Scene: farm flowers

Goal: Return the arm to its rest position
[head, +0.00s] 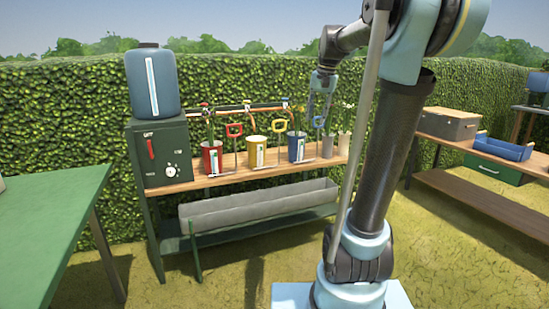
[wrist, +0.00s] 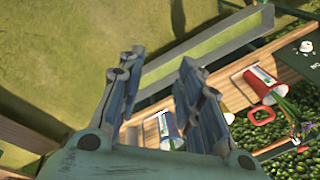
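My arm rises at the right of the head view and bends over at the top. My gripper (head: 320,122) hangs at its end, pointing down in front of the hedge, near the right part of the potting bench (head: 222,178). In the wrist view my gripper (wrist: 160,62) has its two fingers spread apart, with nothing held between them. The bench lies beyond the fingers there. Part of the blue pot (wrist: 168,125) shows between the fingers, and the red pot (wrist: 262,85) shows to their right.
The bench carries a red pot (head: 212,157), a yellow pot (head: 256,151), a blue pot (head: 296,147) and grey pots. A green control box (head: 160,155) bears a blue tank (head: 152,85). A green table (head: 45,225) stands left; another bench (head: 465,188) stands right. Grass is open in front.

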